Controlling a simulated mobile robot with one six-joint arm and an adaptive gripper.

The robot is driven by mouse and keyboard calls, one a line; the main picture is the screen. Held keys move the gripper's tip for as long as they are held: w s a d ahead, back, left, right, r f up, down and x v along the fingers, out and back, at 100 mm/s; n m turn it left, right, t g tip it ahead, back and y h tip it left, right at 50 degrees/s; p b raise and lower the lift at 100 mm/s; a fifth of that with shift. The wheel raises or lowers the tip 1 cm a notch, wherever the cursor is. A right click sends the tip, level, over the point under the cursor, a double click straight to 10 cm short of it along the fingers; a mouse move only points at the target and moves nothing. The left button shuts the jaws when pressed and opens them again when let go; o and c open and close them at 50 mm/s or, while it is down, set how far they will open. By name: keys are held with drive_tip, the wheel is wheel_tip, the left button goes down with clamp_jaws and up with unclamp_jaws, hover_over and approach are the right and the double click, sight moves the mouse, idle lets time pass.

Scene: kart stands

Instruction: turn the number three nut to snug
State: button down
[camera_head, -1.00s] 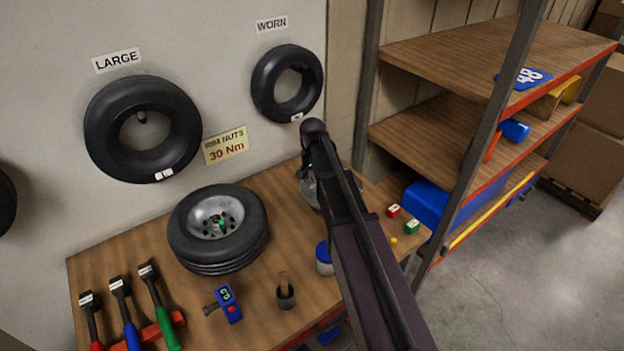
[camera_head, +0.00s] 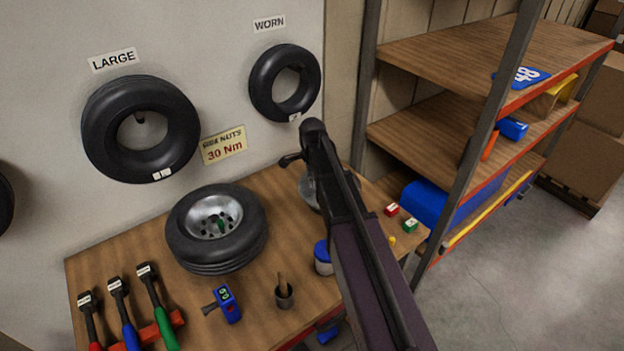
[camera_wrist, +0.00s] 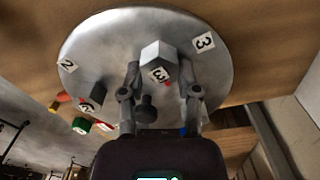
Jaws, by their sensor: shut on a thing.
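A round grey metal plate (camera_wrist: 105,45) with white number tags fills the upper wrist view. A tag reading 3 (camera_wrist: 204,42) is at its right and one reading 2 (camera_wrist: 67,65) at its left. A grey hex nut (camera_wrist: 157,52) with a tag that appears to read 3 stands between the fingers of my gripper (camera_wrist: 162,76), which is shut on it. A darker nut (camera_wrist: 92,92) with a tag sits to the left. In the head view the plate (camera_head: 308,190) is mostly hidden behind my arm, and the nut and fingertips cannot be made out.
A wheel (camera_head: 217,228) lies left of the plate on the wooden bench (camera_head: 262,300). A blue-lidded jar (camera_head: 323,258), a cup (camera_head: 284,296), a blue device (camera_head: 228,304) and several wrenches (camera_head: 155,305) stand nearer. Shelving (camera_head: 440,125) rises at the right.

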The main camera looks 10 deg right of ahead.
drive_tip(key=shift+m, duration=0.5)
drive_tip(key=shift+c, duration=1.6)
unclamp_jaws()
drive_tip(key=shift+n, duration=0.4)
